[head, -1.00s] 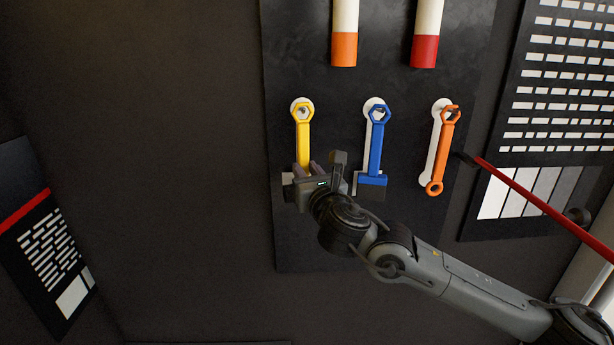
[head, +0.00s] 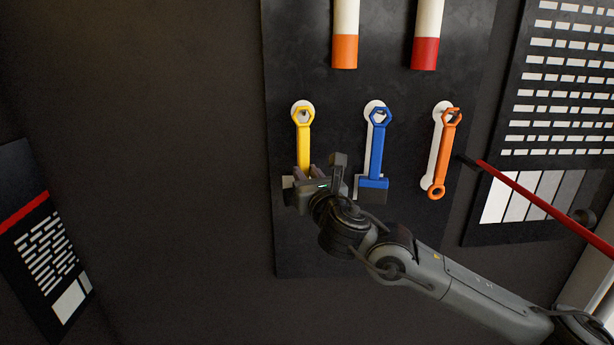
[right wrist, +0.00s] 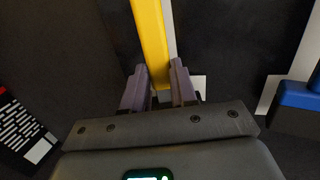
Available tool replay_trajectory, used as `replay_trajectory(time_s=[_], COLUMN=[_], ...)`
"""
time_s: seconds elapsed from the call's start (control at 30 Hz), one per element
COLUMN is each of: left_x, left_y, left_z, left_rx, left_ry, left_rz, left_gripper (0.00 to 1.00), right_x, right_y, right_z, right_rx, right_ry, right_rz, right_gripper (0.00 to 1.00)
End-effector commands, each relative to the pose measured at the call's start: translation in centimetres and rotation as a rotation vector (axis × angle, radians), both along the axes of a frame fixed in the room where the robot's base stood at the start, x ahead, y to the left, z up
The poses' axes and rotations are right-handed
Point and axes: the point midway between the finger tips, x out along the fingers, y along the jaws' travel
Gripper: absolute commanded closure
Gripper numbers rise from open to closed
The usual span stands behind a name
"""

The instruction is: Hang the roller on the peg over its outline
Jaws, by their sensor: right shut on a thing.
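The yellow tool (head: 304,146), which I take to be the roller, hangs upright against the dark board, ring end up. My right gripper (head: 308,173) is shut on the lower part of its handle. The right wrist view shows the yellow handle (right wrist: 151,40) between the two fingers (right wrist: 160,78). The roller's lower end is hidden by my gripper. A white outline (head: 296,105) shows behind its ring, around the peg (head: 303,113). The ring lines up with the peg, but I cannot tell whether it bears on it. My left gripper is not in view.
A blue tool (head: 377,150) with a dark head and an orange tool (head: 443,150) hang close on the right. Two white tubes with orange (head: 345,52) and red (head: 424,52) ends are above. A red rod (head: 530,195) crosses at right.

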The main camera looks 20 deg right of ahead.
Motion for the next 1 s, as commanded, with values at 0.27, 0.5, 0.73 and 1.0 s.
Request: replay_trajectory(time_s=[0.27, 0.5, 0.73, 1.0], left_x=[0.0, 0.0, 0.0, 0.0], left_y=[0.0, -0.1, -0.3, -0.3], left_z=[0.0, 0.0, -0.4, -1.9], left_rx=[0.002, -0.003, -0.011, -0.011], left_ry=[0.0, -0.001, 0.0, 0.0], left_rz=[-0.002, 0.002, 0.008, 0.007], left_gripper=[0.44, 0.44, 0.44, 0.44], right_x=[0.0, 0.0, -0.9, -5.0], right_y=[0.0, 0.0, 0.0, 0.2], right_z=[0.0, 0.0, -0.2, -0.7], right_rx=[0.0, -0.001, 0.001, 0.0], right_ry=[-0.001, 0.001, 0.0, -0.001], right_rz=[0.0, 0.0, 0.0, 0.002], right_gripper=[0.47, 0.43, 0.43, 0.43])
